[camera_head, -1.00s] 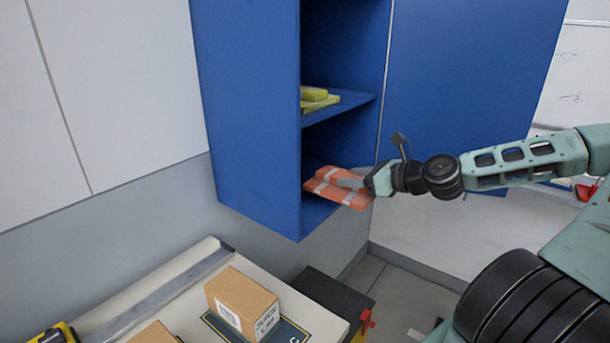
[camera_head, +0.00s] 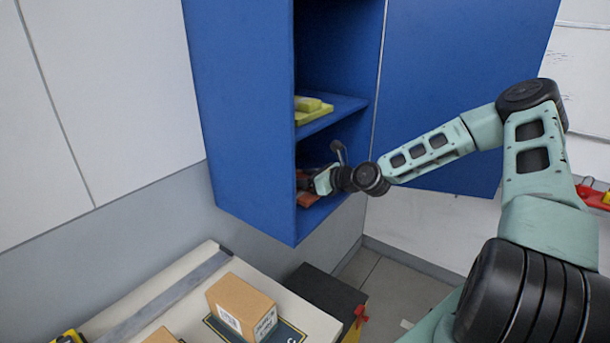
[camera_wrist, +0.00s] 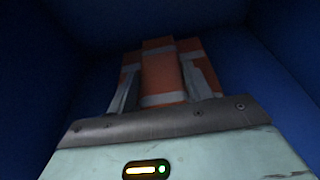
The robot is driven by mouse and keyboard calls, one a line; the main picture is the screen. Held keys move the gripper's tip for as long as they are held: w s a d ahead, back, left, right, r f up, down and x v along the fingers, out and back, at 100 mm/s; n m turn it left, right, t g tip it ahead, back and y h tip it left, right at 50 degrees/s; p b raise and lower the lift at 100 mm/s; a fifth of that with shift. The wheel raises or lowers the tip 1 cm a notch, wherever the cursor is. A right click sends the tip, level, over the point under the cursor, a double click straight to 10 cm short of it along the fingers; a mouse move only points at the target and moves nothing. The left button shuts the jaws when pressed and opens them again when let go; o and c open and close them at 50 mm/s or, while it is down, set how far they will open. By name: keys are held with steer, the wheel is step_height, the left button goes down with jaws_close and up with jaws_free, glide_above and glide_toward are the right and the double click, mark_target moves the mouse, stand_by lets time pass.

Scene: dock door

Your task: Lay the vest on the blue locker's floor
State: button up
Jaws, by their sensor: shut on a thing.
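The vest, folded orange with grey bands, shows in the wrist view (camera_wrist: 162,78) between my gripper's fingers. In the head view a small part of the vest (camera_head: 306,199) shows inside the lower compartment of the blue locker (camera_head: 246,130). My gripper (camera_head: 312,182) reaches into that compartment and is shut on the vest. The fingers also show in the wrist view (camera_wrist: 162,92), on either side of it. The locker's door (camera_head: 455,90) stands open to the right. I cannot tell whether the vest touches the locker's floor; my gripper hides most of it.
A shelf (camera_head: 340,113) above my gripper holds a folded yellow-green item (camera_head: 312,108). Below the locker a bench (camera_head: 150,300) carries cardboard boxes (camera_head: 240,306). A dark box (camera_head: 328,290) stands beside the bench. The locker's side walls are close around my gripper.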

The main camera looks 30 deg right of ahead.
steer(key=shift+f, duration=0.2)
steer(key=shift+f, duration=0.1)
steer(key=shift+f, duration=0.1)
steer(key=o, duration=1.1)
